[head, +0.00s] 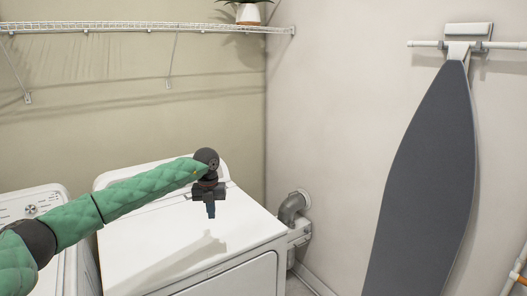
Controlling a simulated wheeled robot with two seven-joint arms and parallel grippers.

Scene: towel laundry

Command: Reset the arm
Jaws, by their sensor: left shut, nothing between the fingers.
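My left arm, in a green quilted cover, comes in from the left in the head view. My left gripper (211,209) points down above the top of a white laundry machine (247,232). It is shut and empty, and its shadow falls on the white top, apart from the gripper. My right gripper is not in view. No towel shows.
A second white machine with a dial (31,210) stands at the left. A grey ironing board (424,180) hangs on the right wall. A wire shelf (130,27) with a potted plant (248,13) runs above. A metal duct (291,207) is beside the machine.

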